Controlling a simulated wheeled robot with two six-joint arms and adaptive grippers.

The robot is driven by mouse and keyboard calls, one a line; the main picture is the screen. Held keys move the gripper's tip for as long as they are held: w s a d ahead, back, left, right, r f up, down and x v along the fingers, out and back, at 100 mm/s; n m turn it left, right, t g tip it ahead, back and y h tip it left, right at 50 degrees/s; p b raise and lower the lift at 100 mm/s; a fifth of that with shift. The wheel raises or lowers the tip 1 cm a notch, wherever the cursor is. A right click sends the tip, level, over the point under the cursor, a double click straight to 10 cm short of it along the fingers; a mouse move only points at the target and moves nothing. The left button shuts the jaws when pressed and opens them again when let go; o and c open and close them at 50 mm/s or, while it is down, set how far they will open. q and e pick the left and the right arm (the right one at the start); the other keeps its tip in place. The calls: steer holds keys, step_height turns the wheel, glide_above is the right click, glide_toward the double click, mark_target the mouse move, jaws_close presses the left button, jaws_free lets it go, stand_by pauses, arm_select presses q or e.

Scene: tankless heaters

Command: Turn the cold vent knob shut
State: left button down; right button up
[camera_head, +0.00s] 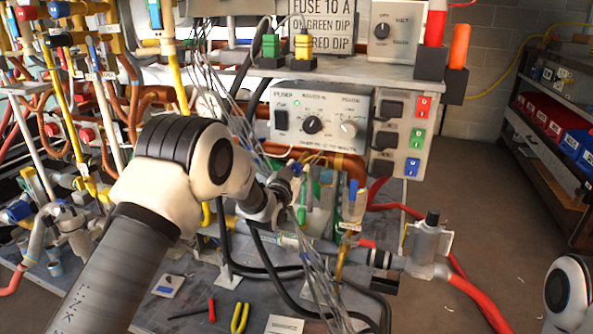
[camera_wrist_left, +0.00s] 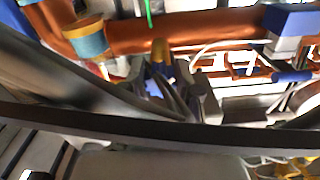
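I cannot tell for sure which part is the cold vent knob; no readable label marks it. A small upright blue handle (camera_head: 353,190) stands on the pipework right of my left gripper (camera_head: 288,183). A green handle (camera_head: 304,188) is close beside the gripper's tip. My left gripper reaches in among the pipes below the control box, and its fingers are small and partly hidden by cables. In the left wrist view, a blurred blue part (camera_wrist_left: 154,86) shows close to the grey finger parts; I cannot tell whether they touch it. My right gripper is out of view.
A control box (camera_head: 322,121) with dials sits behind the gripper. Loose grey cables and copper pipes (camera_wrist_left: 190,32) crowd the space around it. Yellow pliers (camera_head: 240,317) lie on the bench below. A metal valve body (camera_head: 427,243) with red hose stands at right.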

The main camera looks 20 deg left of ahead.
arm_select(q)
steer(key=shift+m, duration=0.3)
steer(key=m+p, duration=0.2)
steer(key=m, duration=0.2)
steer(key=shift+r, duration=0.1)
steer(key=m+p, duration=0.1)
steer(key=m, duration=0.5)
steer(key=shift+m, duration=0.4)
steer(key=m+p, duration=0.1)
steer(key=m, duration=0.5)
steer(key=shift+p, duration=0.35)
steer(key=m, duration=0.5)
steer(key=shift+p, duration=0.3)
steer(key=shift+m, duration=0.4)
steer(key=c, duration=0.8)
jaws_free()
